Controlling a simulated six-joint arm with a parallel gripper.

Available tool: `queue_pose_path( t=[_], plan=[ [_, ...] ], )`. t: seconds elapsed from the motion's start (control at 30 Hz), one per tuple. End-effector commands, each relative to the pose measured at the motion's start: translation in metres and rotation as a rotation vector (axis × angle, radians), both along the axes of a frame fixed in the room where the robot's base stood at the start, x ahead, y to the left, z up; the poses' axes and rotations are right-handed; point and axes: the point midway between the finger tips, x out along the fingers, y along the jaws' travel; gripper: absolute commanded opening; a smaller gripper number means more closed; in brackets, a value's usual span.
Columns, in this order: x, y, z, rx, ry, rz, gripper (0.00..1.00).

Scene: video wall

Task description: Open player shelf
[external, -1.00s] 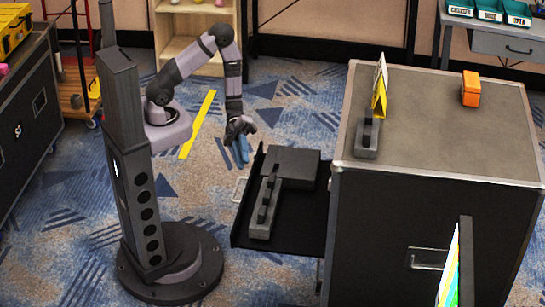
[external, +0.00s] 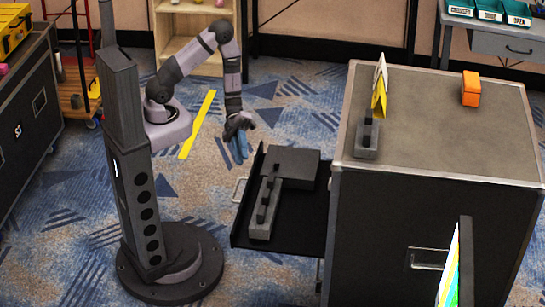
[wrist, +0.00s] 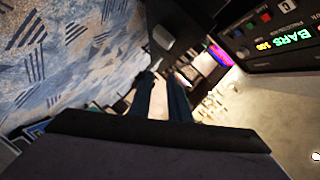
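The player shelf (external: 308,222) is a black tray that sticks out from the left side of the dark rack cabinet (external: 420,235). It carries a dark grey box (external: 291,164) and a long grey holder with upright pieces (external: 264,210). A pale handle (external: 239,190) shows at its outer left edge. My gripper (external: 239,155), with blue fingers, hangs just beyond the shelf's far left corner, apart from the handle. In the wrist view its two fingers (wrist: 160,78) are apart with a gap between them, and nothing is clearly held.
An orange object (external: 470,88), a yellow-and-white card stand (external: 380,88) and a grey holder (external: 367,138) stand on the cabinet top. A black column on a round base (external: 170,265) stands left of the shelf. Patterned carpet is clear between them.

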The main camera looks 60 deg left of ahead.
Motion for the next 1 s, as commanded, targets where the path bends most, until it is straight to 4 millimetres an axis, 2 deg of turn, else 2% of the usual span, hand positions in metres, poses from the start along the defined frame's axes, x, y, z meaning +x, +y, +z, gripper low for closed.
queue_pose_path(
  t=[0.17, 0.37, 0.4, 0.57, 0.83, 1.0],
  plan=[
    [-0.018, -0.015, 0.005, 0.012, 0.031, -0.009, 0.17],
    [-0.06, -0.04, 0.003, 0.061, 0.083, -0.017, 0.17],
    [-0.063, -0.042, -0.004, 0.058, 0.076, -0.012, 0.17],
    [-0.064, -0.045, -0.016, 0.006, 0.015, 0.001, 0.17],
    [-0.065, -0.049, -0.018, -0.004, 0.001, 0.0, 0.17],
    [-0.07, -0.06, -0.02, -0.005, 0.002, -0.001, 0.17]
  ],
)
